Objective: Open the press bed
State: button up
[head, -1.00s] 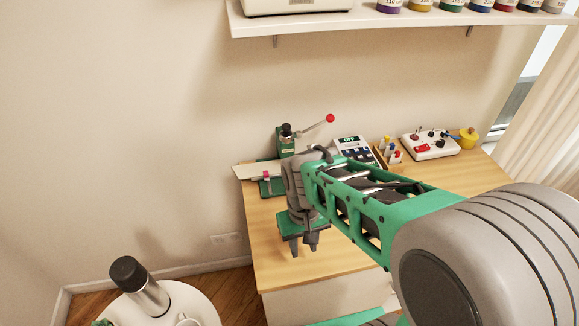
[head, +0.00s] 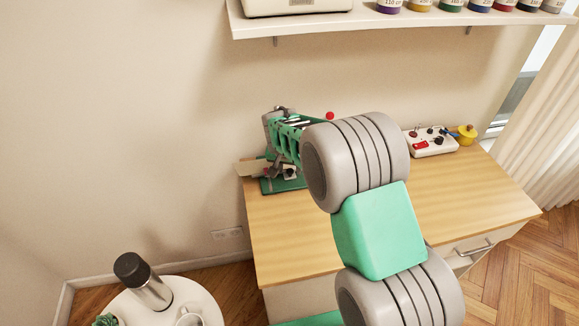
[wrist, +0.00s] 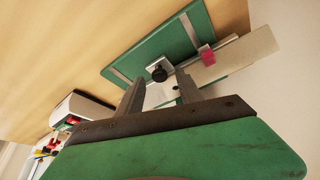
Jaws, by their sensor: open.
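The press stands at the back left of the desk, largely behind my arm in the head view. Its green base plate (head: 272,187), a pale board (head: 250,168) and the red ball of its lever (head: 330,115) show there. In the wrist view the green plate (wrist: 155,42) carries metal strips, and a black knob (wrist: 159,74) sits on a small metal block beside it. A pink-red piece (wrist: 207,55) lies by the pale board (wrist: 240,52). My gripper (wrist: 159,90) is open, its two fingers apart and pointing toward the knob; contact cannot be told.
The wooden desk top (head: 290,235) is clear in front of the press. A white control box (head: 432,142) and a yellow pot (head: 467,134) stand to the right. A shelf (head: 400,22) hangs above. A round white table with a flask (head: 143,283) is at the lower left.

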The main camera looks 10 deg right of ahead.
jog(key=shift+w+d+f, duration=0.1)
jog(key=shift+w+f, duration=0.05)
jog(key=shift+f, duration=0.2)
grip_shut()
dwell(1.2)
